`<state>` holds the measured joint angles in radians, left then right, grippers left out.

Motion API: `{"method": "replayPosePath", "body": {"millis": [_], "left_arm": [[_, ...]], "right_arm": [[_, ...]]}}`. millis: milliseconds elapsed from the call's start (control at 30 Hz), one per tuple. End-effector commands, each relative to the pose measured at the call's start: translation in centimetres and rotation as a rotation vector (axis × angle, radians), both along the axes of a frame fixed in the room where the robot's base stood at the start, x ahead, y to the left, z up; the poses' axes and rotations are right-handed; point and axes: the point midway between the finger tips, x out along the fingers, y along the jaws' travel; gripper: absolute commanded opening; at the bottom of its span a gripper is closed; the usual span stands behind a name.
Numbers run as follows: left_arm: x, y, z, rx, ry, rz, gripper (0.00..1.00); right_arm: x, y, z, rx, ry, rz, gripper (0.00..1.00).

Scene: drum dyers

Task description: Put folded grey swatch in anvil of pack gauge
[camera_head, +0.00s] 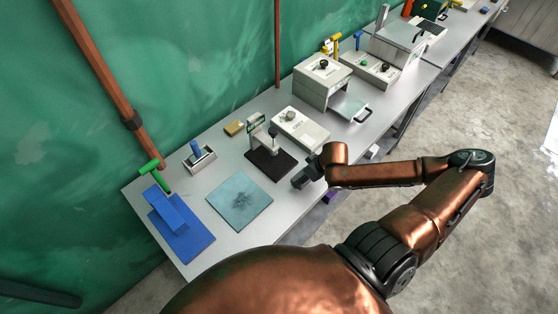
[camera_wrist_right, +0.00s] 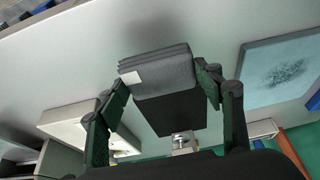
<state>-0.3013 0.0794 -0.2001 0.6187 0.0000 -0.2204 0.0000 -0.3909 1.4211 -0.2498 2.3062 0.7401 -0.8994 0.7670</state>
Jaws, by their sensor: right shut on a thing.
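My right gripper (camera_wrist_right: 165,82) is shut on the folded grey swatch (camera_wrist_right: 165,72), a thick layered dark-grey pad with a small white label at one corner. In the head view my right gripper (camera_head: 303,180) is at the table's front edge, just right of the pack gauge; there I cannot tell swatch from fingers. The pack gauge (camera_head: 268,163) has a black base and an upright stand with a small head. In the wrist view its black base (camera_wrist_right: 172,113) shows behind the swatch, with a metal part (camera_wrist_right: 184,141) beyond; the swatch covers part of the base. My left gripper is out of view.
A teal mat (camera_head: 240,201) with a dark stain lies left of the gauge, and a blue pad (camera_head: 183,237) beyond it. A flat light-grey device (camera_head: 300,128) stands behind the gauge, near a yellow block (camera_head: 234,128). A larger boxy machine (camera_head: 322,80) is farther along the table.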

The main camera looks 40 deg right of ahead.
Motion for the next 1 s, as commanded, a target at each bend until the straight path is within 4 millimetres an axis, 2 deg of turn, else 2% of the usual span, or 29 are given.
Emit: {"method": "replayPosePath", "body": {"millis": [33,400,533,733,967,1000], "left_arm": [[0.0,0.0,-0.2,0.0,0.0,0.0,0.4],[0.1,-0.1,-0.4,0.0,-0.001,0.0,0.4],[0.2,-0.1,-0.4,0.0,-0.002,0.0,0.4],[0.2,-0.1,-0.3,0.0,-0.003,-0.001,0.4],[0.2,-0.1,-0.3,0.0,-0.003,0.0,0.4],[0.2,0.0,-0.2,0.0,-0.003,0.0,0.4]], "right_arm": [[1.1,0.1,0.1,-0.001,-0.006,0.001,0.39],[7.3,0.7,0.2,0.001,-0.005,0.0,0.39],[8.8,0.8,0.1,0.0,-0.003,0.0,0.39],[9.9,0.9,0.1,0.001,-0.001,-0.001,0.39],[13.4,1.3,0.2,0.002,-0.003,-0.001,0.39],[13.1,1.2,-0.6,0.002,0.004,-0.001,0.39]]}}
